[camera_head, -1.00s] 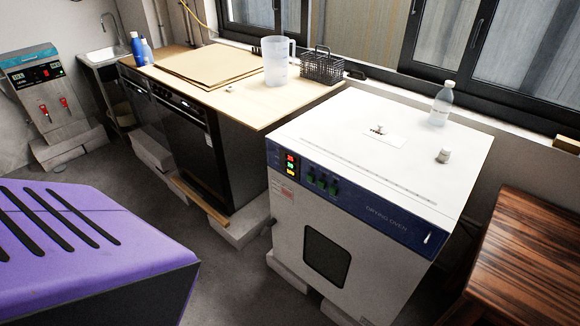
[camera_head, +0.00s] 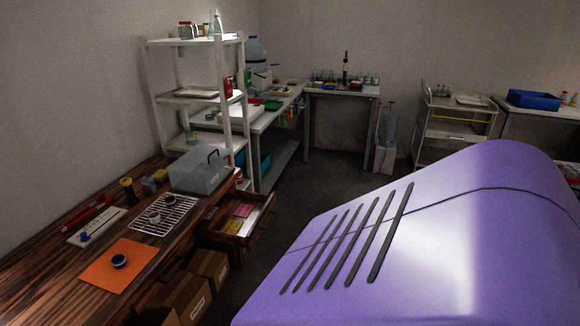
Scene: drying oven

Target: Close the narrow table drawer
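The dark wooden table (camera_head: 62,271) runs along the left wall. Its drawer (camera_head: 260,219) is pulled open at the table's far end, sticking out to the right into the room. Pink, yellow and pale flat items (camera_head: 242,210) lie inside it. Neither of my grippers is in view.
Cardboard boxes (camera_head: 180,301) stand on the floor in front of the table, nearer than the drawer. A clear bin (camera_head: 198,172), wire rack (camera_head: 163,215) and orange mat (camera_head: 118,266) lie on the tabletop. A white shelf (camera_head: 196,97) stands behind. Dark floor (camera_head: 290,204) is clear right of the drawer.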

